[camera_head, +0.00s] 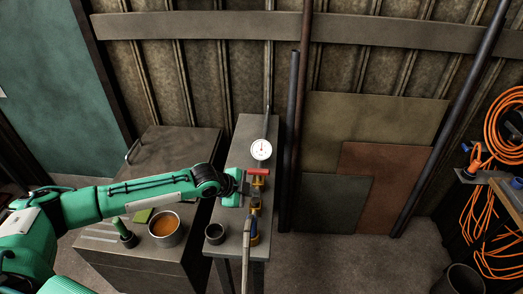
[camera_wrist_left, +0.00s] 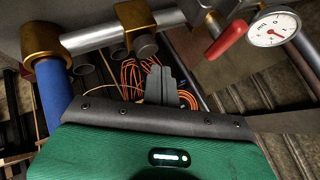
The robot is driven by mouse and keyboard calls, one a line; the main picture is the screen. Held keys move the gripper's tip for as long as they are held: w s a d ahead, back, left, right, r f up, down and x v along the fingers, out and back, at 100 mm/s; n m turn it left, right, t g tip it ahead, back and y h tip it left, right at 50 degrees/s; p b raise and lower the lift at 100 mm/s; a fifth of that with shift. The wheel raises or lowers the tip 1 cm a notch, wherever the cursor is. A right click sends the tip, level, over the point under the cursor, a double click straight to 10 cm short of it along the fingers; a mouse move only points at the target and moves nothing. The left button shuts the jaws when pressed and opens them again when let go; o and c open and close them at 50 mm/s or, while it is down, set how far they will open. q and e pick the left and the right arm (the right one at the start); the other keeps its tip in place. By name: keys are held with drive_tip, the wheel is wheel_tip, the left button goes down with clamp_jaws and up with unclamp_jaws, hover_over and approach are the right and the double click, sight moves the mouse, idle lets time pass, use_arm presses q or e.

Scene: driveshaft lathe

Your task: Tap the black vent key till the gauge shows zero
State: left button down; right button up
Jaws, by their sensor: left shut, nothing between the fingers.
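The white round gauge (camera_head: 261,149) stands on the pipework over the narrow bench; it also shows in the left wrist view (camera_wrist_left: 273,29), with a small needle whose reading I cannot make out. A dark round knob (camera_wrist_left: 145,45), which looks like the black vent key, sits under a brass fitting (camera_wrist_left: 134,18) on the pipe. My left gripper (camera_head: 245,188) is beside the pipework, just below the gauge. Its grey fingers (camera_wrist_left: 165,86) are shut and empty, below the knob in the wrist view. I cannot tell whether they touch it. My right gripper is out of view.
A red lever handle (camera_head: 265,171) is close by my gripper, between it and the gauge. A blue-sleeved pipe (camera_wrist_left: 53,95) drops from another brass fitting. A bowl of orange-brown stuff (camera_head: 165,226) and a dark cup (camera_head: 215,233) stand nearby. Orange cables (camera_head: 505,125) hang at right.

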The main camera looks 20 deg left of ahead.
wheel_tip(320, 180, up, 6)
drive_tip(key=p, duration=0.5)
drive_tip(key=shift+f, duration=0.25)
idle(0.4)
